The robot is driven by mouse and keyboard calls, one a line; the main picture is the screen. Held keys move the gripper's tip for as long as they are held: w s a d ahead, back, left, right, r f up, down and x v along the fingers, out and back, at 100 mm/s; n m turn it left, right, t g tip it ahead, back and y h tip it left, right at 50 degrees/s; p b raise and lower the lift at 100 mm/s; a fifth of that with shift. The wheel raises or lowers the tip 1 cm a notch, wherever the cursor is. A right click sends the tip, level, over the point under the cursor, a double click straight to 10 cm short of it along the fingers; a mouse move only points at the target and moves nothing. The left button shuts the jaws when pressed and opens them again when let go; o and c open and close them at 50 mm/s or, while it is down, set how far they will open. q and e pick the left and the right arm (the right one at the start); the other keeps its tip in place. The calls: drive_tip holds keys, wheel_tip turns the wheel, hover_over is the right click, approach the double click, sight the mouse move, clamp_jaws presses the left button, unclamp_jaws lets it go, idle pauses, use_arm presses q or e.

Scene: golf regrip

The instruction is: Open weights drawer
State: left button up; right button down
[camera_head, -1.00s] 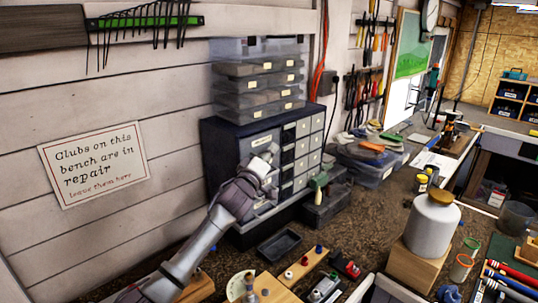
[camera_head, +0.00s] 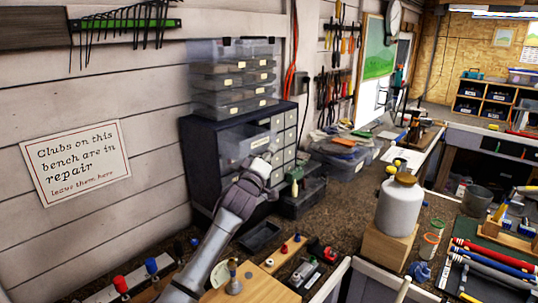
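A dark blue drawer cabinet (camera_head: 200,150) with grey drawer fronts stands on the bench against the wall. A wide upper-left drawer (camera_head: 236,146) with a white label juts out from the cabinet front. Its left side shows as a cloudy, see-through wall. I cannot read the label or see inside the drawer. My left gripper (camera_head: 262,162) is at the lower part of this drawer's front, seen from behind. Its wrist hides the fingers' grip, so I cannot tell whether they are closed on a handle. My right gripper is not in view.
Clear stacked bins (camera_head: 233,78) sit on the cabinet. A green-handled tool (camera_head: 295,176) and dark bins (camera_head: 303,196) stand close to its right. A small black tray (camera_head: 259,237) lies in front. A white bottle (camera_head: 400,205) stands on a wooden block farther right.

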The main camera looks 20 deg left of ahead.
use_arm(q)
drive_tip(key=r+v, duration=0.2)
drive_tip(key=v, duration=1.1)
drive_tip(key=shift+s+r, duration=0.25)
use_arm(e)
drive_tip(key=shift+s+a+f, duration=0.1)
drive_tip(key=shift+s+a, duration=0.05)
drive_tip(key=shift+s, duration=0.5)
use_arm(q)
drive_tip(key=shift+d, duration=0.2)
drive_tip(key=shift+a, duration=0.1)
